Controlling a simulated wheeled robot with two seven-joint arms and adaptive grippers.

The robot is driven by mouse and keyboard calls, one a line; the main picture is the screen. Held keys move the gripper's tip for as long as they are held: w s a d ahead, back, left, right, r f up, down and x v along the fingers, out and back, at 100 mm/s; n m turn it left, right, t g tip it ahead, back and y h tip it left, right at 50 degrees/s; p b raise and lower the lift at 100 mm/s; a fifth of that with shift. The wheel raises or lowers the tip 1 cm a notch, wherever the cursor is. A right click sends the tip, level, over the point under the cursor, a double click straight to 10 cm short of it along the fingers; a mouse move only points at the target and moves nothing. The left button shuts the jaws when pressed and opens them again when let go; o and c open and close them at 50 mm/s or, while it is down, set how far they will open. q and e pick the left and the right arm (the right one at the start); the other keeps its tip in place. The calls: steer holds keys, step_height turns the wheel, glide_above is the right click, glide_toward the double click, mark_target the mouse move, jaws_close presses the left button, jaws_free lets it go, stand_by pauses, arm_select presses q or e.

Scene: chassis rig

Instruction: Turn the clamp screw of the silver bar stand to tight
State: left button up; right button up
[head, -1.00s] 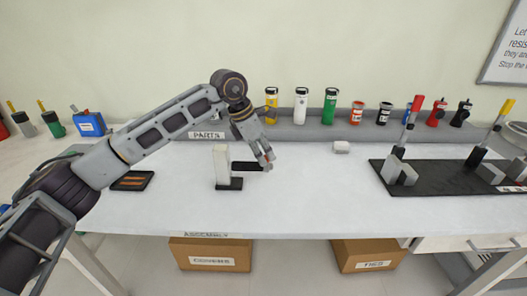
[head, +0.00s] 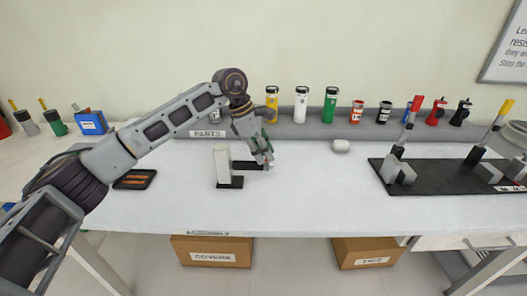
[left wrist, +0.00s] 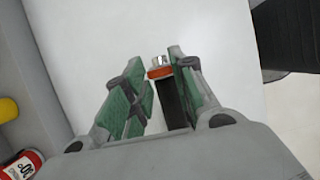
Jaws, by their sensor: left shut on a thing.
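The bar stand has a pale silver upright (head: 222,163) on a dark base, with a black bar (head: 247,166) reaching right from it. My left gripper (head: 265,162) is at the right end of that bar, its fingers pointing down. In the left wrist view, the green-padded fingers (left wrist: 158,70) stand on either side of the clamp screw (left wrist: 159,72), which shows an orange ring and a silver tip above a dark shaft. The right finger is close against it, and the left finger is tilted. The screw is mostly hidden in the head view. My right gripper is not in view.
A black fixture board (head: 403,187) with red and yellow handled clamps lies on the right. Several bottles and cans line the back shelf (head: 290,131). A dark tray (head: 134,180) lies left. The table front is clear.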

arm_select(q)
steer(key=o, duration=1)
steer(key=shift+o, duration=0.2)
steer(key=v, duration=1.2)
